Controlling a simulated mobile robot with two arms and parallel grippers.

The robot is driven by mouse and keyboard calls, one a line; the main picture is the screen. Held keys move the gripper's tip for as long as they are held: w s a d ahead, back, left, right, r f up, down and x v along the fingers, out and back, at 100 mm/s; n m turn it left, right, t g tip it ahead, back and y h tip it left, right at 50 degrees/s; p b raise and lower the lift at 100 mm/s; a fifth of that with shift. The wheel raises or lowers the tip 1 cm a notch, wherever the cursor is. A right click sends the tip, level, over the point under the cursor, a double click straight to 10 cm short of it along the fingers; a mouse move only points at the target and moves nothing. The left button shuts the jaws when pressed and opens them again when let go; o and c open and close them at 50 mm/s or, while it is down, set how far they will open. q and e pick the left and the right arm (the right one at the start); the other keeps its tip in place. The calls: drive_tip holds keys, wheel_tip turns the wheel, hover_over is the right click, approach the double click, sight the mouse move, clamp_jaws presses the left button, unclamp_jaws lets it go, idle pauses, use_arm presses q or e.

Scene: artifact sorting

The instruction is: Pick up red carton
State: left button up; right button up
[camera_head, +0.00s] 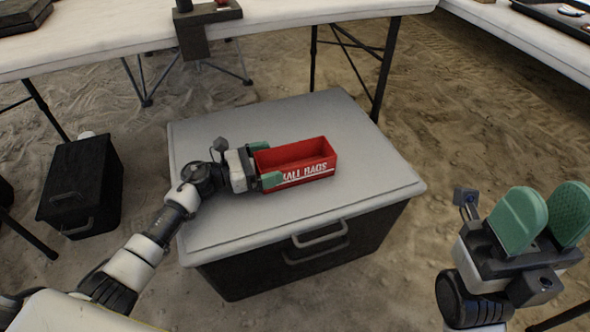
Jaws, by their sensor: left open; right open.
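The red carton (316,169) is an open-topped box with white lettering on its front. It sits upright on the grey lid of a large dark case (350,205) in the middle of the head view. My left gripper (264,165) is at the carton's left end, with one green finger at the back and one at the front left corner. Its fingers are open around that end; I cannot tell whether they touch it. My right gripper (543,222) is open and empty at the lower right, away from the case, over the sandy ground.
A long white table (290,12) stands behind the case, with metal legs. A smaller black case (85,185) stands on the sand at the left. Another table (520,38) is at the upper right. The lid around the carton is clear.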

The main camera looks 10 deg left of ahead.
use_arm(q)
drive_tip(key=shift+w+d, duration=0.25)
drive_tip(key=shift+d, duration=0.1)
drive_tip(key=shift+c, duration=0.3)
drive_tip(key=shift+r, duration=0.1)
drive_tip(key=c, duration=0.7)
drive_tip(key=shift+o, duration=0.2)
